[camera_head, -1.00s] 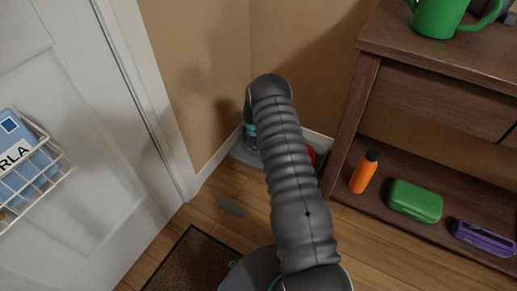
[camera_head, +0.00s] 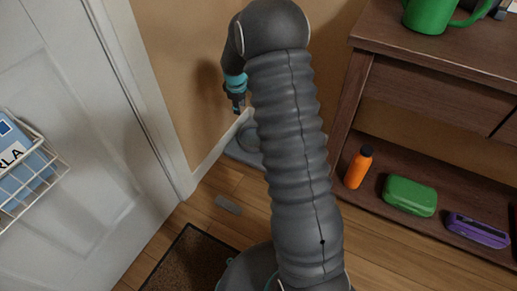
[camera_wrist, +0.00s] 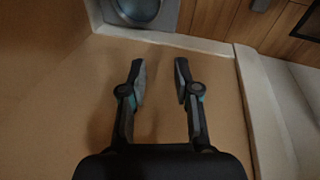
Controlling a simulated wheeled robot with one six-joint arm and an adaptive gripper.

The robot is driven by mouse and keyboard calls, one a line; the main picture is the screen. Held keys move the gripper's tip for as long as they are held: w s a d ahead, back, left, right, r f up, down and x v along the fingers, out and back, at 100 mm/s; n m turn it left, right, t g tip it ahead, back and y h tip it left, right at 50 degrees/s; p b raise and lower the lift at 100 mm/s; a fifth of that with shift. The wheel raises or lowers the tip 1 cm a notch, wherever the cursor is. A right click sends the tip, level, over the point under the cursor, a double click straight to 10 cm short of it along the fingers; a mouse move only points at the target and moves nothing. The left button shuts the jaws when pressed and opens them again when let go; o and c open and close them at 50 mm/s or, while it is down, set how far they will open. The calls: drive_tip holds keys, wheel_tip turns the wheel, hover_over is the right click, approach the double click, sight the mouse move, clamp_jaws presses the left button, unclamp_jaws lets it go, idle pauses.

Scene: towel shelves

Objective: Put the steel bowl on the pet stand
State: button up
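The pet stand (camera_head: 238,152) is a low grey platform on the floor in the corner, partly hidden behind my arm. A round steel bowl (camera_head: 250,136) sits on it, partly covered by my arm. In the wrist view, the steel bowl (camera_wrist: 138,8) shows at the top edge, cut off by the frame, with the grey stand (camera_wrist: 168,18) around it. My gripper (camera_head: 238,107) is raised above and a little left of the bowl, near the wall. In the wrist view, my gripper (camera_wrist: 160,68) has its fingers apart with nothing between them, clear of the bowl.
A white door (camera_head: 85,130) and its frame stand at left, with a wire basket (camera_head: 35,180). A wooden shelf unit (camera_head: 345,110) at right holds an orange bottle (camera_head: 357,168), green case (camera_head: 410,195) and purple case (camera_head: 477,229). A small grey object (camera_head: 228,205) and dark mat (camera_head: 190,262) lie on the floor.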

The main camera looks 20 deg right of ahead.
drive_tip(key=s+a+r+m+t, duration=0.15)
drive_tip(key=s+a+r, duration=0.25)
drive_tip(key=s+r, duration=0.65)
drive_tip(key=s+a+r+m, duration=0.3)
drive_tip(key=s+a+r, duration=0.1)
drive_tip(key=s+r, duration=0.6)
drive_tip(key=s+a+r+m, duration=0.1)
drive_tip(key=s+m, duration=0.1)
drive_tip(key=s, duration=0.8)
drive_tip(key=s+a+r+m+t+y, duration=0.1)
drive_tip(key=s+a+m, duration=0.1)
drive_tip(key=s, duration=0.8)
drive_tip(key=shift+s+r, duration=0.15)
drive_tip(key=shift+r, duration=0.25)
drive_tip(key=shift+m, duration=0.25)
wheel_tip(320, 180, up, 3)
drive_tip(key=p, duration=0.2)
drive_tip(key=shift+p, duration=0.4)
